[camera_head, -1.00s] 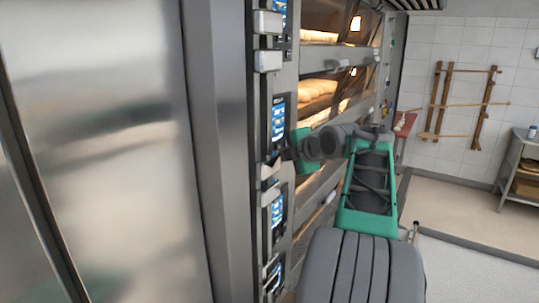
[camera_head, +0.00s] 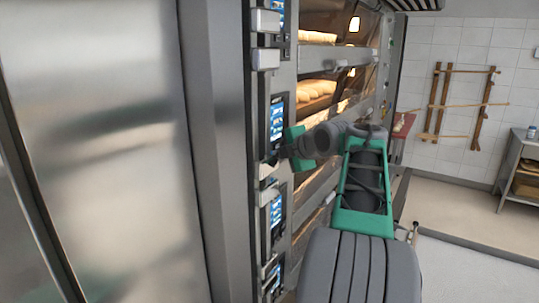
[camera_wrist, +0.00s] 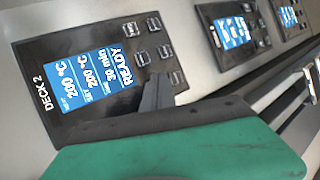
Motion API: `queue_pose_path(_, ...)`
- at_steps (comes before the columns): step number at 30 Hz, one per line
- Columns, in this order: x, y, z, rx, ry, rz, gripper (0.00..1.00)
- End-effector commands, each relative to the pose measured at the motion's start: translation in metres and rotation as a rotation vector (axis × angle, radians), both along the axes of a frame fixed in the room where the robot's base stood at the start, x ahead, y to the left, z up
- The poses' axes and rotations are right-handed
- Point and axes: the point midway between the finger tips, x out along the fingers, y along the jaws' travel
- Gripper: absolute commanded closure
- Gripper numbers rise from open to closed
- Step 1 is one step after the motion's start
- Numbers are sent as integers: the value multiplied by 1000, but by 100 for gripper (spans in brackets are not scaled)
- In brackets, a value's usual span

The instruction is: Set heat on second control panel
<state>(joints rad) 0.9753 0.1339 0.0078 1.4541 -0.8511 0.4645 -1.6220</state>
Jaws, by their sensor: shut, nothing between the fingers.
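The second control panel (camera_wrist: 45,95) is black, labelled DECK 2, and fills the left of the wrist view. Its blue screen (camera_wrist: 98,78) reads 200 °C, SET 200 °C, 30 min and READY. Several small dark buttons (camera_wrist: 141,58) stand beside the screen. The panel also shows in the head view (camera_head: 277,122), on the oven front. My gripper (camera_wrist: 157,88) is shut and empty, its dark fingertips close to the lower buttons. I cannot tell if they touch. In the head view my gripper (camera_head: 273,159) is at the panel's lower end, partly hidden by my wrist.
Two similar panels (camera_wrist: 232,32) (camera_wrist: 291,17) continue to the right in the wrist view. Oven windows with bread (camera_head: 316,89) lie behind my arm. A large steel surface (camera_head: 95,150) fills the left. Open floor (camera_head: 470,240) lies at the right.

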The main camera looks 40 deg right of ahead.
Motion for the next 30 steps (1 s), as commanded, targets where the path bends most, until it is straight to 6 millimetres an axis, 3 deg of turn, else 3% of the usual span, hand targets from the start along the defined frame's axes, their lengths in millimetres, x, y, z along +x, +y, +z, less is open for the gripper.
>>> queue_pose_path(30, 11, 11, 1, 0, -2, 18, 100)
